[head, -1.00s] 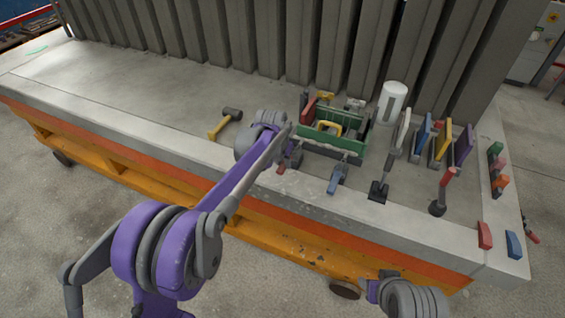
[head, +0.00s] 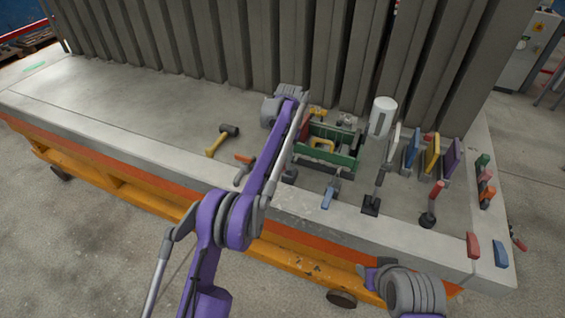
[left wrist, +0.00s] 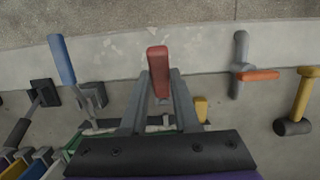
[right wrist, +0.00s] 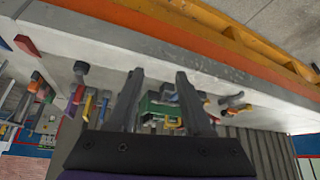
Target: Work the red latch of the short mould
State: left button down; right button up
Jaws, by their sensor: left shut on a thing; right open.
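The red latch handle (left wrist: 158,60) is between my left gripper's fingertips (left wrist: 159,78) in the left wrist view, over the near rim of the grey mould bed (head: 110,120). My left gripper is shut on it. In the head view my purple forearm hides these fingers and the red handle. An orange-handled latch (head: 243,158) lies to the left and a blue-handled latch (head: 328,196) to the right; both also show in the left wrist view. My right gripper (right wrist: 158,84) is open and empty, off the near side of the bed.
A green toolbox (head: 340,162) stands just beyond the latches. A yellow-handled mallet (head: 216,144) lies left of them. A white cylinder (head: 382,115) and several coloured upright pieces stand at right. Tall grey panels (head: 230,55) line the back. The bed's left part is clear.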

jog(key=shift+r, duration=0.15)
dwell(0.5)
